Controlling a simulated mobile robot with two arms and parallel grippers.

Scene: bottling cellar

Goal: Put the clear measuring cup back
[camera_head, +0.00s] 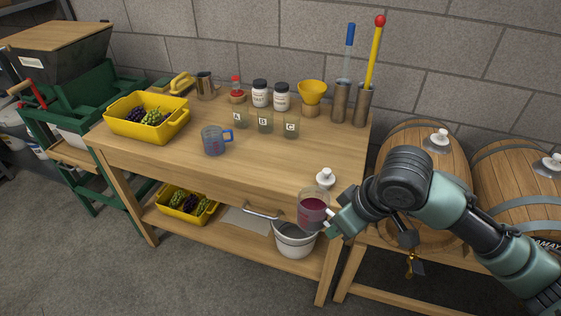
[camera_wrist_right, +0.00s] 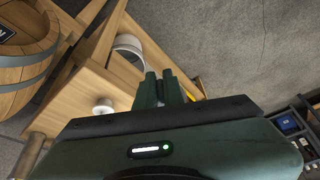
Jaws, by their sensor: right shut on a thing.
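The clear measuring cup (camera_head: 313,210) holds dark red liquid and is upright in the head view, at the front right corner of the workbench (camera_head: 270,160). My right gripper (camera_head: 331,222) is shut on it from the right side, apparently on its handle. In the wrist view the closed fingers (camera_wrist_right: 164,88) show, but I cannot make out the cup there. My left gripper is not in view.
A white bung (camera_head: 325,178) sits near the cup. Glass jars (camera_head: 265,123) labelled A, B and C, a yellow funnel (camera_head: 312,93) and steel cylinders (camera_head: 341,103) stand behind. A white bucket (camera_head: 295,241) is below. Barrels (camera_head: 425,150) are right. The bench's front middle is clear.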

